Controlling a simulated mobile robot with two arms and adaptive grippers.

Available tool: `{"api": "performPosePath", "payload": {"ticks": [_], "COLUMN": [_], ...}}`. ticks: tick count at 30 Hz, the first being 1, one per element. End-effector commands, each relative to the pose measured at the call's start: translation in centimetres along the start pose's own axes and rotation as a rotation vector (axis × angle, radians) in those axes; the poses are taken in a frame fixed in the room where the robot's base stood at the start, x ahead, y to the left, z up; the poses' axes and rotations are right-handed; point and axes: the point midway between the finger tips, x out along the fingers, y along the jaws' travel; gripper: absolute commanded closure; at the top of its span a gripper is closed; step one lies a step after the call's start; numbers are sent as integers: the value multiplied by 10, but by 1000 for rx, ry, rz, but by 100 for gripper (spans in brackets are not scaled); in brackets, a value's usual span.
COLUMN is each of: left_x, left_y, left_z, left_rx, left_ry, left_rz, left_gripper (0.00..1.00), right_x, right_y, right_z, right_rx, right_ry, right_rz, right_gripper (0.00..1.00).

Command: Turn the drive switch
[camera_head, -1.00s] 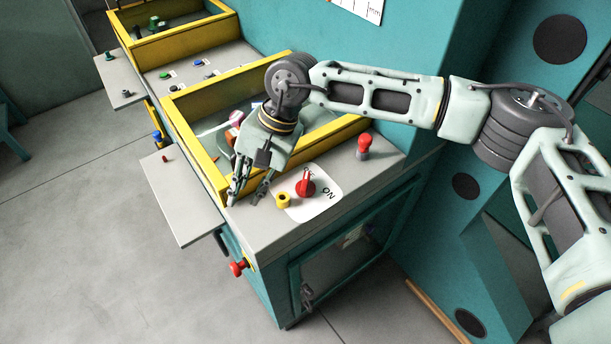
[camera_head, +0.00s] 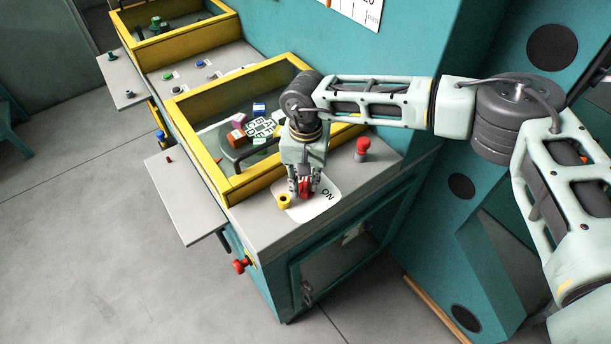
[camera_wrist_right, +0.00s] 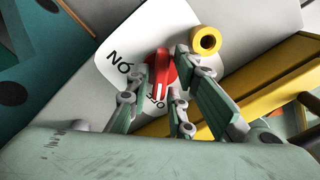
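The drive switch is a red rotary knob (camera_head: 306,196) on a white plate (camera_head: 323,205) marked ON, on the grey panel top. In the right wrist view the red knob (camera_wrist_right: 161,72) shows with ON to its left and a partly hidden OFF label near its handle. My right gripper (camera_head: 303,184) points down over the knob and covers part of it. In the right wrist view my right gripper (camera_wrist_right: 160,84) has its fingers apart, one on each side of the knob's handle. Whether they touch it is not clear. My left gripper is not in view.
A yellow ring-shaped piece (camera_head: 284,201) sits close beside the knob. A red-topped post (camera_head: 362,149) stands to the right. A yellow-framed bin (camera_head: 205,172) with small coloured blocks lies behind. A grey side shelf (camera_head: 187,205) and a red button (camera_head: 240,265) are at the left.

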Motion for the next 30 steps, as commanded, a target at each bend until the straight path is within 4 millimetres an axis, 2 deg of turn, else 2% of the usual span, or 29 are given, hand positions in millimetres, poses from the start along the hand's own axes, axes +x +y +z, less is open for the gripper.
{"api": "performPosePath", "payload": {"ticks": [5,13,23,30], "left_x": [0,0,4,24], "left_y": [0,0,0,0], "left_z": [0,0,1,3], "left_rx": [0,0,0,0], "left_ry": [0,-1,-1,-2], "left_rz": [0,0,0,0], "left_gripper": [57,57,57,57], "right_x": [1,0,1,5], "right_y": [0,0,0,0], "right_z": [0,0,0,0], "right_rx": [0,0,11,100], "right_ry": [0,-1,-1,-1], "right_rz": [-1,-1,-1,-2], "right_gripper": [80,100,100,100]}}
